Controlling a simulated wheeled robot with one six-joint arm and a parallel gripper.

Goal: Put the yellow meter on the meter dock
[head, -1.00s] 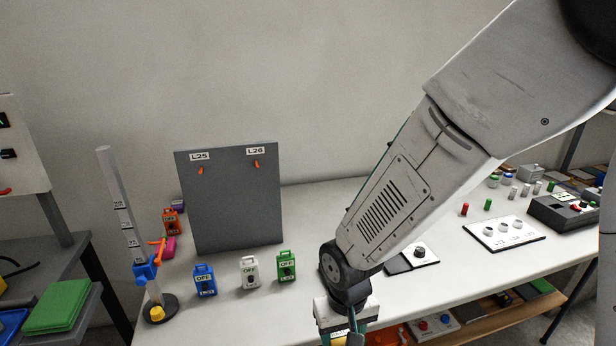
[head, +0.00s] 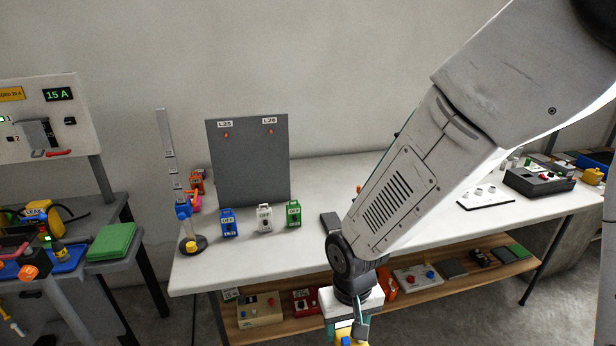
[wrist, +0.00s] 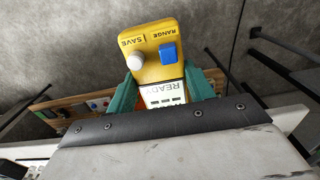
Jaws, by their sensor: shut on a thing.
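The yellow meter (wrist: 152,50) is in my gripper (wrist: 164,92), between its teal fingers in the wrist view. It has a white knob, a blue button, "SAVE" and "RANGE" labels and a "READY" display. In the head view only a bit of yellow (head: 352,337) shows at the bottom edge, below my gripper (head: 345,332). The gripper is in front of the bench's front edge. I cannot pick out the meter dock for sure; a dark flat pad (head: 330,222) on the bench is partly behind my arm.
The white bench (head: 240,265) carries blue (head: 229,223), white (head: 265,218) and green (head: 293,214) OFF-tagged locks, a grey panel (head: 247,160) and a stand (head: 193,244). Below is a wooden shelf (head: 445,268) with devices. A cluttered grey bench (head: 110,207) stands at left.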

